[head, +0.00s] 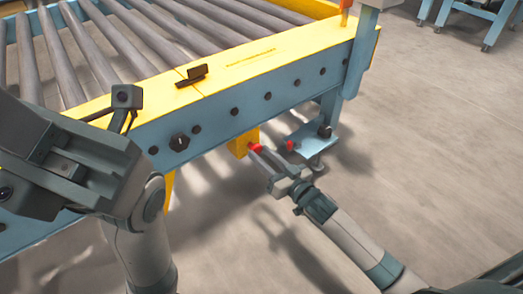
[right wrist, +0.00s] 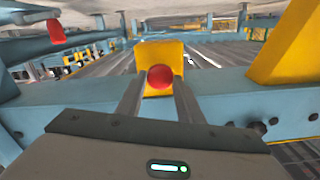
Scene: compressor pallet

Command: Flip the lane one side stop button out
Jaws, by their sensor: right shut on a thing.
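The red stop button (head: 255,148) is on the front of a yellow box (head: 240,144) below the conveyor's blue side rail. My right gripper (head: 262,155) reaches it from the lower right. In the right wrist view the red button (right wrist: 160,77) shows between the two fingers (right wrist: 159,98), in front of the yellow box (right wrist: 160,55). The gripper is shut on it. My left gripper (head: 68,165) is large and close at the left of the head view. Its fingers cannot be made out clearly, and it is apart from the button.
The roller conveyor (head: 232,62) has a yellow top edge and a blue side rail with a black knob (head: 179,142). A black bracket (head: 192,76) sits on the edge. A second red piece (head: 290,145) is near the blue leg's foot plate (head: 314,140).

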